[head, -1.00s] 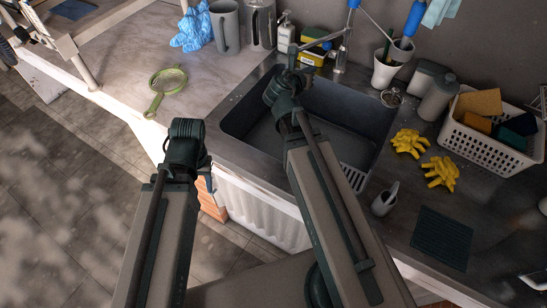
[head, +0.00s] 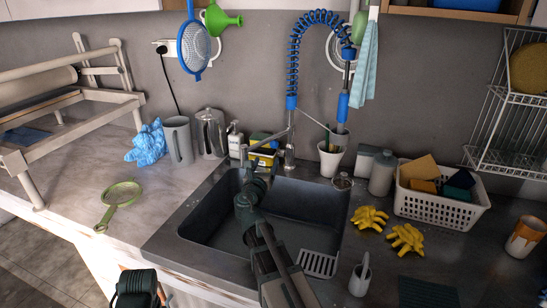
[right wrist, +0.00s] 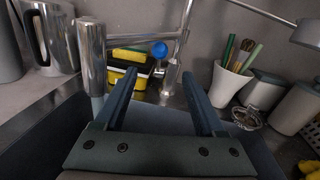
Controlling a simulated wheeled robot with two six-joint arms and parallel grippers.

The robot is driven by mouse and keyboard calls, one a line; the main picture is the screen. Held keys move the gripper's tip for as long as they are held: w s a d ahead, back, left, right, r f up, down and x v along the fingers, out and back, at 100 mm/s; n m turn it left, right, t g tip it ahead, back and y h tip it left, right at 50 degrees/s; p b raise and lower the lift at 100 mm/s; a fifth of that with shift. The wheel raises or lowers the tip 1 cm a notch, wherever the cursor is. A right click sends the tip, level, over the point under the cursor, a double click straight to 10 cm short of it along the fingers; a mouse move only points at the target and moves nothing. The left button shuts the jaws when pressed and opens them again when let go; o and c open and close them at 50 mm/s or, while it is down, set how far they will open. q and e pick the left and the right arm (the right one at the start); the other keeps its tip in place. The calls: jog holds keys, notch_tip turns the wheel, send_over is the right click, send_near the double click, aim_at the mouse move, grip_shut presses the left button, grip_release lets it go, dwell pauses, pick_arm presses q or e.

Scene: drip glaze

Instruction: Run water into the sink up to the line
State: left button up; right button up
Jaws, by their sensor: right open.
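The dark grey sink (head: 300,212) is set in the counter, with a white slotted rack (head: 318,264) at its front right. I cannot make out a fill line or any water. A chrome tap (head: 290,150) stands behind it, with its spout (head: 243,152) bent left; the spout's end also shows in the right wrist view (right wrist: 92,60). No stream shows. A blue knob (right wrist: 159,48) appears between my right fingertips in the right wrist view, beyond them. My right gripper (right wrist: 159,75) is open and empty over the sink's back.
A blue coiled hose (head: 293,60) hangs above. Yellow gloves (head: 405,238) and a white basket (head: 440,206) stand right; a green strainer (head: 121,194) lies left.

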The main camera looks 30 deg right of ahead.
aim_at(273, 146)
jog(key=x, duration=1.4)
jog(key=shift+c, duration=0.4)
grip_shut()
dwell(0.8)
